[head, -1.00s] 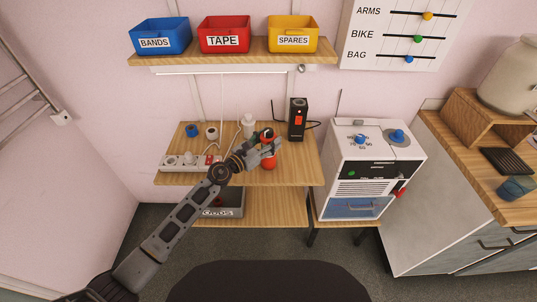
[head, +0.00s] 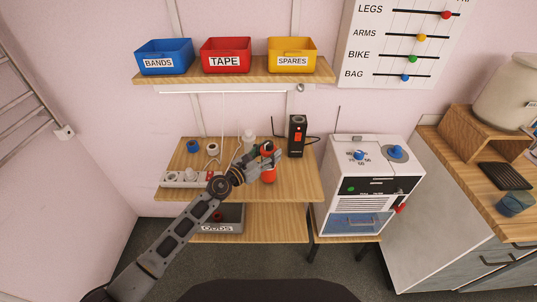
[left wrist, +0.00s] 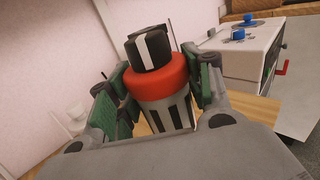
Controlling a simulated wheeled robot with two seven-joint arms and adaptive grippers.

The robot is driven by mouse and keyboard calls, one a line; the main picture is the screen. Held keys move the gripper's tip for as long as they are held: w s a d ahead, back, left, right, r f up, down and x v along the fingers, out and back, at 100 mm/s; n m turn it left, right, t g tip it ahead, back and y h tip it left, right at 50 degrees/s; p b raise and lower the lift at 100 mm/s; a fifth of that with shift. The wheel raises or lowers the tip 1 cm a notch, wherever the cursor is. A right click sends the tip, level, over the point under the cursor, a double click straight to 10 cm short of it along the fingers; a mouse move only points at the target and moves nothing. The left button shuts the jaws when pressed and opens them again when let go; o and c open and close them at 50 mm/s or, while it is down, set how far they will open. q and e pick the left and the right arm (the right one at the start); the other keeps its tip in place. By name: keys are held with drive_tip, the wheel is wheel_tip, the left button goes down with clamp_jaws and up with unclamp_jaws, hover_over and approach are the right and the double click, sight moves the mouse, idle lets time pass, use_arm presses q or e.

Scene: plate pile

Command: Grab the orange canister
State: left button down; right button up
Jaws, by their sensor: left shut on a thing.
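The orange canister (head: 268,177) is upright on or just above the upper wooden bench shelf, near its right side. My left gripper (head: 266,158) reaches in from the left and is shut around its middle. In the left wrist view the canister's red-orange collar (left wrist: 157,77) and black cap with a white stripe stand between green finger pads of my left gripper (left wrist: 158,92). A grey part with dark stripes shows below the collar. I cannot tell whether its base touches the shelf. My right gripper is not in view.
A black box-shaped device (head: 297,136) stands close behind right. A white machine (head: 365,190) stands to the right. Bins sit on a shelf above.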

sight(269, 143)
use_arm(q)
wheel_tip(269, 143, up, 4)
drive_tip(key=p, duration=0.2)
drive_tip(key=shift+r+p, duration=0.25)
drive_tip(key=shift+p, duration=0.1)
drive_tip(key=shift+r+p, duration=0.5)
drive_tip(key=shift+r, duration=0.25)
drive_tip(key=shift+r+p, duration=0.65)
drive_tip(key=shift+r, duration=0.5)
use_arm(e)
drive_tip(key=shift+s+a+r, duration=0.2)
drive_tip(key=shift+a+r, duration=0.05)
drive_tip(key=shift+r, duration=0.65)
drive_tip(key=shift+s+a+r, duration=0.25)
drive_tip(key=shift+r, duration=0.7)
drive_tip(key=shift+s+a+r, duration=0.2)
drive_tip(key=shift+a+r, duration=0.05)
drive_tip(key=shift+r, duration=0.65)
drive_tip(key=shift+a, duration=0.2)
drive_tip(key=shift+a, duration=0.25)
